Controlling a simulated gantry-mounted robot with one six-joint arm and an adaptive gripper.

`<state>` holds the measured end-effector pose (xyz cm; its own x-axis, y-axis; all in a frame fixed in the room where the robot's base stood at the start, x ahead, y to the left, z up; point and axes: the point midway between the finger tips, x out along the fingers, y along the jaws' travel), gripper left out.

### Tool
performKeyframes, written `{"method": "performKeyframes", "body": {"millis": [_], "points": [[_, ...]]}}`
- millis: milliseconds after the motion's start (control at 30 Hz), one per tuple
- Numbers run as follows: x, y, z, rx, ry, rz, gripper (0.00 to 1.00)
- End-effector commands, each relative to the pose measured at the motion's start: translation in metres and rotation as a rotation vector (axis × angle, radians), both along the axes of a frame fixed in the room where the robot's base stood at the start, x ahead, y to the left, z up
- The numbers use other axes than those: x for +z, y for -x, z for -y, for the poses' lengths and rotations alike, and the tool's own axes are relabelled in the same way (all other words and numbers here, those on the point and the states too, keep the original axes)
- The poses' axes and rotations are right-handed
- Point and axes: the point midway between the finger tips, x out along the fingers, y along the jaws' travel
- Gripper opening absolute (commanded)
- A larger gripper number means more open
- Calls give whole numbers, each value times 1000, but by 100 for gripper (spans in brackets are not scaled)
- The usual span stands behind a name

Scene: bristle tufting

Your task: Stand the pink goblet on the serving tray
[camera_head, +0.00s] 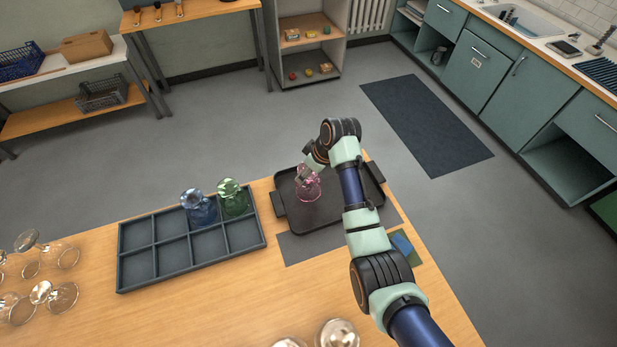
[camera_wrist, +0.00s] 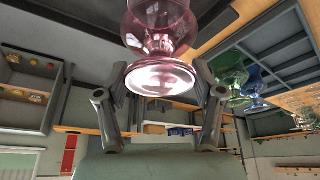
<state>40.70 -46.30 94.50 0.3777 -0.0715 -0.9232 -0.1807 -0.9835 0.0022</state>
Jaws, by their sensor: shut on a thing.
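The pink goblet (camera_head: 308,188) is over the left part of the dark serving tray (camera_head: 325,218). My gripper (camera_head: 306,169) is shut on it from above. In the wrist view the goblet (camera_wrist: 160,35) looks upside down, its round foot between my fingers and its bowl towards the tray (camera_wrist: 60,12). I cannot tell whether its rim touches the tray. The tray lies on the wooden table, with a handle at each side. My arm hides part of its right side.
A grey compartment rack (camera_head: 190,262) left of the tray holds a blue goblet (camera_head: 199,210) and a green goblet (camera_head: 233,200), both foot up. Several clear glasses (camera_head: 40,275) stand at the far left, more at the front edge. A grey mat (camera_head: 300,249) lies by the tray.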

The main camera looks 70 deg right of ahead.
Motion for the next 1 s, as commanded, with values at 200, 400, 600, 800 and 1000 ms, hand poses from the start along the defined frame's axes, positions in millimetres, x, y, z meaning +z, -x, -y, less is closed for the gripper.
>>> {"method": "performKeyframes", "body": {"millis": [200,400,600,800,1000], "points": [[-37,1,-1,0,-3,-2,21],[-35,0,0,0,-1,-1,21],[-39,0,0,-1,-2,-2,79],[-38,0,0,-1,-2,-2,93],[-37,0,0,-1,-1,-1,93]]}}
